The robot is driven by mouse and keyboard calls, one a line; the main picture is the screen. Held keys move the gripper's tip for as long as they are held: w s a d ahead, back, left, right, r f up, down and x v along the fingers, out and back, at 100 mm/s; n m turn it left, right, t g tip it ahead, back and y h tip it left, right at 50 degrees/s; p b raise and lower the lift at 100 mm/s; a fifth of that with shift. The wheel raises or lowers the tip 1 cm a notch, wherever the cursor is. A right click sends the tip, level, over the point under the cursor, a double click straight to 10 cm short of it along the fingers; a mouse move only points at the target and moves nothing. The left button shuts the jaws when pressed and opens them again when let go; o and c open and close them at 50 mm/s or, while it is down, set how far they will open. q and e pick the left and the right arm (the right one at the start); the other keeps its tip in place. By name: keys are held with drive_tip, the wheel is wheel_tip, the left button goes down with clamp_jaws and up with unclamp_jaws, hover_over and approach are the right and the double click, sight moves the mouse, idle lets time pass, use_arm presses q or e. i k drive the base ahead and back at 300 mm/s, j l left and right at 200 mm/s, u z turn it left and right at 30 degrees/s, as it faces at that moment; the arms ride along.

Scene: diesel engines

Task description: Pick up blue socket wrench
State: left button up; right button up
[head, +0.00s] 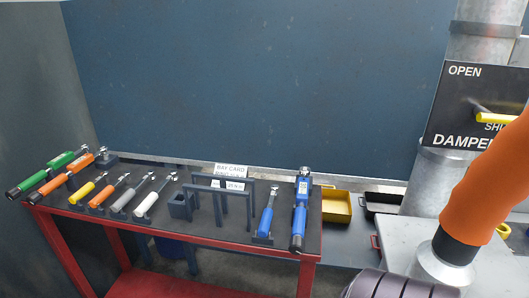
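Two blue-handled wrenches stand at the right end of the red-framed bench (190,232). The smaller blue wrench (267,218) has a slim silver shaft and leans in a low black holder; it looks like the blue socket wrench. The larger blue wrench (300,218) beside it on the right is thicker, with a black grip end and a label. Both rest tilted with their heads toward the back wall. Neither of my grippers is in view, and nothing is touching the wrenches.
Green (47,172), orange, yellow, grey and white wrenches lie on the left of the bench. A black rack (222,200) with a card stands mid-bench. Right are a yellow bin (337,207), a grey duct (428,185), a damper sign (470,90) and an orange tube (485,185).

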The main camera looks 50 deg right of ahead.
sight(266, 223)
drive_tip(key=i+z, duration=0.2)
drive_tip(key=i, duration=0.3)
drive_tip(key=i+z, duration=0.15)
drive_tip(key=i, duration=0.4)
drive_tip(key=i+j+z, duration=0.2)
drive_tip(key=i, duration=0.3)
drive_tip(key=z, duration=2.55)
